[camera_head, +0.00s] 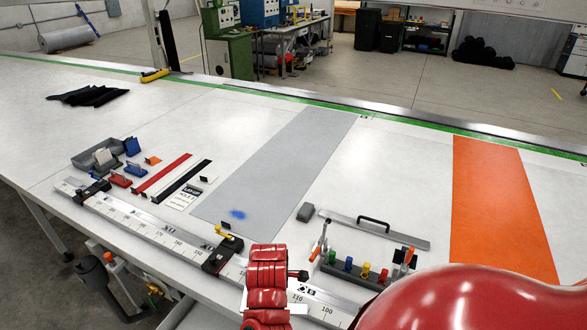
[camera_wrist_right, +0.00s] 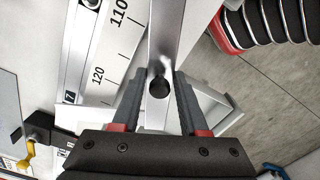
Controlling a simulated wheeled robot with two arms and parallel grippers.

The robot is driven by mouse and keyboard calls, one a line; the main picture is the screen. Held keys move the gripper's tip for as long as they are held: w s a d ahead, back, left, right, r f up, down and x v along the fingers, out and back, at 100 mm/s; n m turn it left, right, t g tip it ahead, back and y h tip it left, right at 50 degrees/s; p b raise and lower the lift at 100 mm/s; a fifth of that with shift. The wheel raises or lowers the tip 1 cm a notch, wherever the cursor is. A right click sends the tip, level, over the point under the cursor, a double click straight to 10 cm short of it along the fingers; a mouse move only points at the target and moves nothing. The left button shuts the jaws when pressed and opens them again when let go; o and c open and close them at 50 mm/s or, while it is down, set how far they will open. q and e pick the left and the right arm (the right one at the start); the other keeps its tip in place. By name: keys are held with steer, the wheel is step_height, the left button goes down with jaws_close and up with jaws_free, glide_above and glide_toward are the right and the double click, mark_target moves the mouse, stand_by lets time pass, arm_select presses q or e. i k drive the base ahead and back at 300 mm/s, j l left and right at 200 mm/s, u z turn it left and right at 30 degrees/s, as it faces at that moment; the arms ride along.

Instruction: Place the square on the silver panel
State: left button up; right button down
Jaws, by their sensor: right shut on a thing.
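My right gripper (camera_wrist_right: 158,110) is shut on a silver metal bar with a round hole, taken to be the square (camera_wrist_right: 165,45). The bar stands out beyond the fingertips, over the front edge of the table by the scale marks 110 and 120. The rest of the square is hidden or out of frame. The silver panel (camera_head: 285,160) is a long grey sheet lying flat on the table in the head view, with a blue smudge at its near end. The square is apart from this panel. My left gripper is not in view.
A ruler rail (camera_head: 150,232) with a yellow-knobbed stop (camera_head: 224,233) runs along the front edge. A handled bar (camera_head: 375,228), a rack of coloured pieces (camera_head: 360,270) and a grey block (camera_head: 306,212) lie right of the panel. An orange panel (camera_head: 495,195) is farther right. The silver panel's middle is clear.

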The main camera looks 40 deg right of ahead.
mark_target(258, 192)
steer(key=i+l, duration=1)
steer(key=i, duration=0.1)
